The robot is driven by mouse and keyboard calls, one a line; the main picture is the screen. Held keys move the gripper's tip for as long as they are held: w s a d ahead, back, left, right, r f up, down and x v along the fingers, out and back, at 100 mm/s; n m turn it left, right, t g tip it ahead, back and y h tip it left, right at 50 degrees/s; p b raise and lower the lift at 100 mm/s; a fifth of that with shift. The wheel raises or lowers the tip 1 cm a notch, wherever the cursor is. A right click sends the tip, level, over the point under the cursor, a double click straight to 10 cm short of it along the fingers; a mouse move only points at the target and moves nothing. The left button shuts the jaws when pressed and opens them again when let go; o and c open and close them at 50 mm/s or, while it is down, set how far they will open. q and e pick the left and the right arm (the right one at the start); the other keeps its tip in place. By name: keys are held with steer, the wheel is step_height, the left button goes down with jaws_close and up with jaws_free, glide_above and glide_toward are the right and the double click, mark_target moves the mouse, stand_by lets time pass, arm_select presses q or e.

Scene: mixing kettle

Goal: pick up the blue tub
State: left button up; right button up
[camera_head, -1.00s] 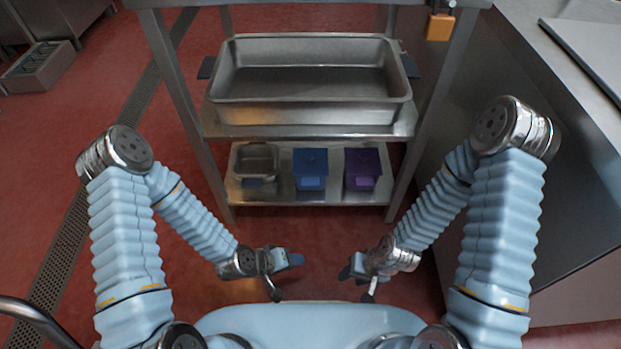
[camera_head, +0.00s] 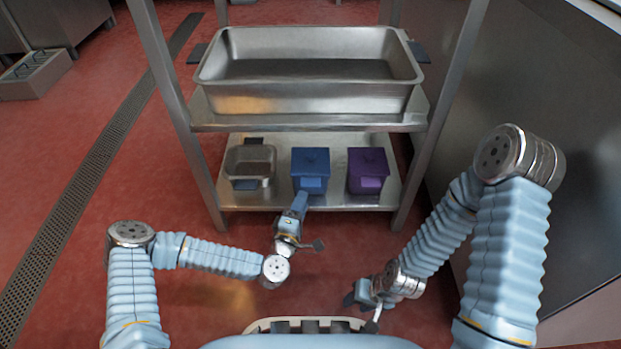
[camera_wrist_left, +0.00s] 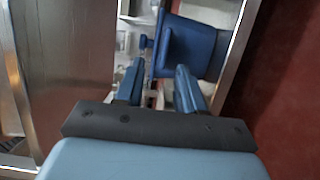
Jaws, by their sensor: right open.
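The blue tub (camera_head: 311,164) stands on the lower shelf of the steel rack, between a steel pan and a purple tub. It has a lid and a front tab. My left gripper (camera_head: 300,200) is in front of it, pointing at its front. In the left wrist view, the left gripper (camera_wrist_left: 158,72) is open, its two fingers apart and empty, with the blue tub (camera_wrist_left: 192,45) just beyond the tips. Whether the fingers touch the tab cannot be told. My right gripper (camera_head: 352,297) is open, low in front of my body, away from the rack.
The steel pan (camera_head: 250,160) and purple tub (camera_head: 368,165) flank the blue tub on the lower shelf (camera_head: 335,200). A large steel basin (camera_head: 310,105) sits on the shelf above, limiting headroom. Rack legs stand at both sides. A steel cabinet (camera_head: 530,90) is on the right.

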mark_target(307, 186)
arm_select(q)
steer(key=x, duration=0.2)
steer(key=b+x, duration=0.1)
steer(key=x, duration=0.1)
steer(key=f+x, duration=0.1)
steer(key=x, duration=0.2)
steer(key=shift+w+a+b, duration=0.2)
steer(key=shift+a+b, duration=0.05)
steer(key=shift+b, duration=0.05)
jaws_close()
steer(key=shift+r, duration=0.1)
stand_by(1.0)
